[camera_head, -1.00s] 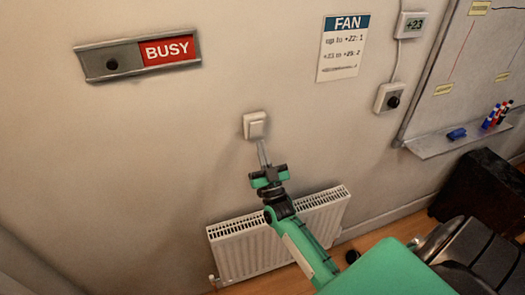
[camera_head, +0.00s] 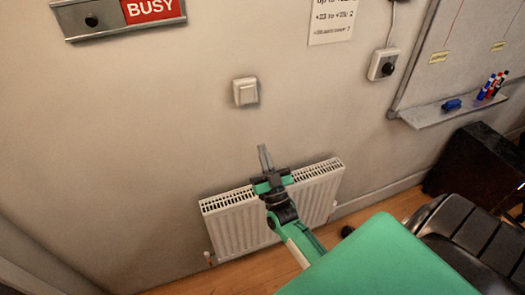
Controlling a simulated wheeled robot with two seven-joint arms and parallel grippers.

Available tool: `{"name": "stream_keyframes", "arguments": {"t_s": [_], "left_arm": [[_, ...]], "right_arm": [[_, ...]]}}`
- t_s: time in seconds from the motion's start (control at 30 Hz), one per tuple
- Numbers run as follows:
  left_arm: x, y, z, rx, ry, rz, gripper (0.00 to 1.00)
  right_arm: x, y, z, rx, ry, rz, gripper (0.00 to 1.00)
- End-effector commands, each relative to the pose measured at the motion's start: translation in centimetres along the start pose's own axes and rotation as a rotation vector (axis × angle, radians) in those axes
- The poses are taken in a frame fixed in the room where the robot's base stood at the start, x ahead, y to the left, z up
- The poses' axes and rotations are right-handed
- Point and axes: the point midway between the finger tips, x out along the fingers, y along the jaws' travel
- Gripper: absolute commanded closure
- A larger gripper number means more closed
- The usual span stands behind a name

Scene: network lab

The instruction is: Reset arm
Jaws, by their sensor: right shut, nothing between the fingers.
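My right gripper (camera_head: 263,154) is in the middle of the view, shut and empty, with its fingers pointing up toward the wall. It is below the white wall switch (camera_head: 245,92) and apart from it. My green right arm comes in from the lower right behind the gripper. My left gripper is not in view.
A white radiator (camera_head: 232,226) stands low on the wall behind my gripper. A BUSY sign (camera_head: 150,9), a paper notice (camera_head: 331,20) and a knob box (camera_head: 383,64) are on the wall. A marker tray (camera_head: 440,115) juts out below the whiteboard. A black case (camera_head: 475,160) stands at right.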

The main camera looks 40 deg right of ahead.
Motion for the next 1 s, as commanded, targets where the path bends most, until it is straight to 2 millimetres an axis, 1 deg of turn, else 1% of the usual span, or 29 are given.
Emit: {"name": "stream_keyframes", "arguments": {"t_s": [0.43,0.5,0.57,0.67,0.7,0.77,0.8,0.87,0.9,0.97,1.0], "left_arm": [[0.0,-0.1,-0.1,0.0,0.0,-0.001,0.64],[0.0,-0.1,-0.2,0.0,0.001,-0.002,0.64],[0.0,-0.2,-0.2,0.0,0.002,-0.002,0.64],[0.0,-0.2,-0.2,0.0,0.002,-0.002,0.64],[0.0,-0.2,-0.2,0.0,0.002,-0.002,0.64],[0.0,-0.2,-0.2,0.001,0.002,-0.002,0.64],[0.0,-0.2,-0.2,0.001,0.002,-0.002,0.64],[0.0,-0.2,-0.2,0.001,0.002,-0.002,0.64],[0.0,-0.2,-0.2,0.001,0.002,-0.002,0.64],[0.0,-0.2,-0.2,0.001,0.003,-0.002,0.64],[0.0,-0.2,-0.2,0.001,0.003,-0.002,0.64]], "right_arm": [[-0.1,-0.1,0.2,0.0,-0.007,-0.002,1.0],[-0.7,-0.3,1.2,0.0,-0.039,-0.012,1.0],[-1.9,-0.7,3.0,0.0,-0.096,-0.028,1.0],[-5.4,-1.9,7.6,-0.001,-0.248,-0.075,1.0],[-7.4,-2.4,9.7,-0.001,-0.324,-0.096,1.0],[-10.7,-3.1,12.9,-0.002,-0.442,-0.131,1.0],[-13.1,-3.6,14.8,-0.003,-0.522,-0.153,1.0],[-16.9,-4.1,17.4,-0.006,-0.638,-0.185,1.0],[-19.7,-4.5,19.0,-0.007,-0.716,-0.205,1.0],[-23.8,-4.8,21.1,-0.013,-0.831,-0.235,1.0],[-26.6,-5.0,22.2,-0.016,-0.906,-0.253,1.0]]}}
